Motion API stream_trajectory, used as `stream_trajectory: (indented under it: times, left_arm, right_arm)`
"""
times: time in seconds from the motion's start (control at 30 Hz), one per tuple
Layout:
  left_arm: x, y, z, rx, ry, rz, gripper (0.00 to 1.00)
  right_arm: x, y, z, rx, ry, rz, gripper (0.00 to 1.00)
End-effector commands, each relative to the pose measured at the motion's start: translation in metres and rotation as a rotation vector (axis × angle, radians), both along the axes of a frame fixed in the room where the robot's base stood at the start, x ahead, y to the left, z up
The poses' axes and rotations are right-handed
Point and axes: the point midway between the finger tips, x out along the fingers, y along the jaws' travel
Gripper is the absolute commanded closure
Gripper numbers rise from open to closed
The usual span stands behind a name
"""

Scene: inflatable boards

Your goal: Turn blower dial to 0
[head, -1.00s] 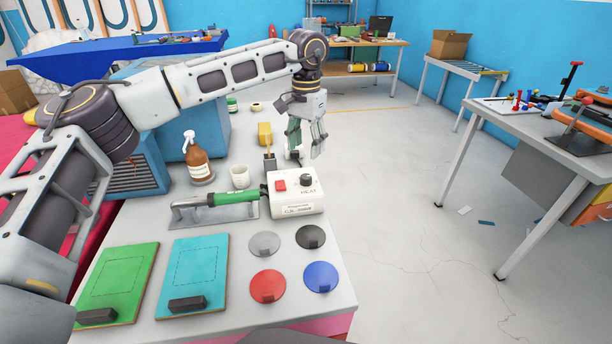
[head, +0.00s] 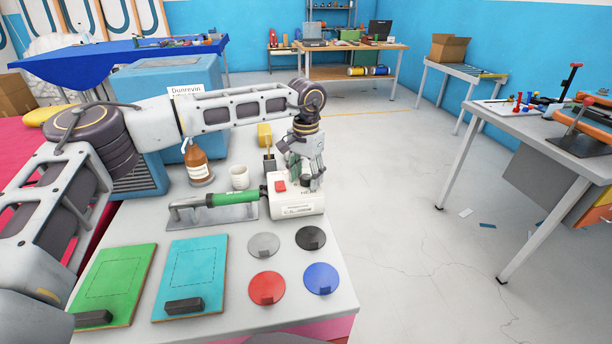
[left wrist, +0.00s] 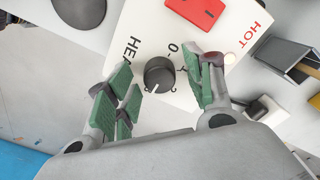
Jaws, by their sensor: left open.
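The blower control box (head: 297,204) is a white block on the table with a red switch (head: 280,186). Its black dial (left wrist: 159,74) shows in the left wrist view, with a white pointer line toward the lower left; "HEAT", a "0" mark and "HOT" are printed around it. My left gripper (head: 308,182) is just above the box, pointing down. In the left wrist view the open green-padded fingers (left wrist: 160,95) stand on either side of the dial, apart from it. In the head view the gripper mostly hides the dial. My right gripper is not in view.
The green-handled hot-air tool (head: 225,198) lies on a grey stand left of the box. A brown spray bottle (head: 197,165) and a white cup (head: 240,177) stand behind it. Coloured discs (head: 266,287) and two boards (head: 190,278) lie in front.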

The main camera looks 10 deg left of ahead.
Motion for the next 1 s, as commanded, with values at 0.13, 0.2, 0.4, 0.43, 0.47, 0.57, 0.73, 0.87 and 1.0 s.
stream_trajectory:
  times: [0.13,0.2,0.4,0.43,0.47,0.57,0.73,0.87,1.0]
  left_arm:
    - [0.0000,0.0000,-0.0001,0.000,0.000,0.000,0.47]
    - [0.0000,0.0000,0.0000,0.000,0.000,0.000,0.47]
    - [0.0000,0.0000,0.0002,0.000,0.000,0.000,0.71]
    - [0.0000,0.0000,0.0002,0.000,0.000,0.000,0.74]
    - [0.0000,0.0000,0.0002,0.000,0.000,0.000,0.78]
    - [0.0000,0.0001,0.0003,0.000,0.000,0.000,0.91]
    - [0.0002,0.0002,0.0004,0.000,0.000,0.003,0.94]
    - [0.0001,0.0003,0.0006,0.000,0.000,0.015,0.94]
    - [0.0001,0.0001,0.0012,-0.001,0.000,0.046,0.94]
  right_arm:
    - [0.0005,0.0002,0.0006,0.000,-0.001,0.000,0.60]
    - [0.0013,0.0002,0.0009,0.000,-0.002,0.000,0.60]
    - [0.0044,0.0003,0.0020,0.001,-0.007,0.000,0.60]
    - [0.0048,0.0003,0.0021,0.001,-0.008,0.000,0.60]
    - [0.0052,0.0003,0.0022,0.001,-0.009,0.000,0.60]
    - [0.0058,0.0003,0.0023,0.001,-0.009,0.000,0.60]
    - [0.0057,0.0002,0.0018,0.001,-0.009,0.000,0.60]
    - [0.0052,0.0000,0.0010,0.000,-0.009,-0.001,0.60]
    - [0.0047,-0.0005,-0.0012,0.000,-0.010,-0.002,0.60]
